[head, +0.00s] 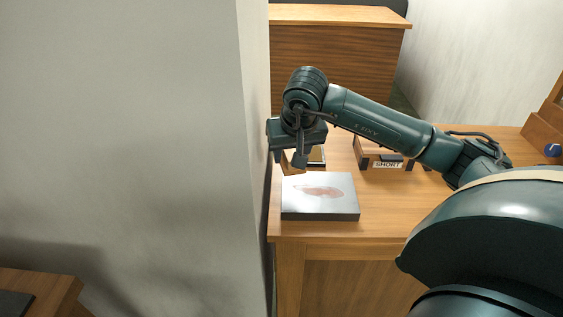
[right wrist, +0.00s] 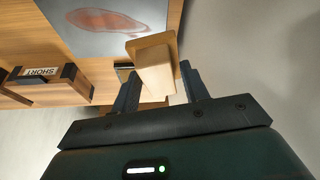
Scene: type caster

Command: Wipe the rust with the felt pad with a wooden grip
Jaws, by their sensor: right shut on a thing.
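A grey metal block (head: 336,209) lies near the front left of the wooden table, with a reddish-brown rust patch (head: 318,192) on its top. The rust (right wrist: 112,21) also shows in the right wrist view. My right gripper (head: 295,156) is shut on the wooden grip of the felt pad (head: 292,168). It holds the pad just behind the block's back left part in the head view. In the right wrist view the pale wooden grip (right wrist: 155,72) sits between the fingers, with the flat pad at its far end. My left gripper is not in view.
A wooden holder labelled "SHORT" (head: 387,164) stands behind and right of the block. A grey wall (head: 253,120) runs close along the table's left edge. The table right of the block (head: 390,205) is clear.

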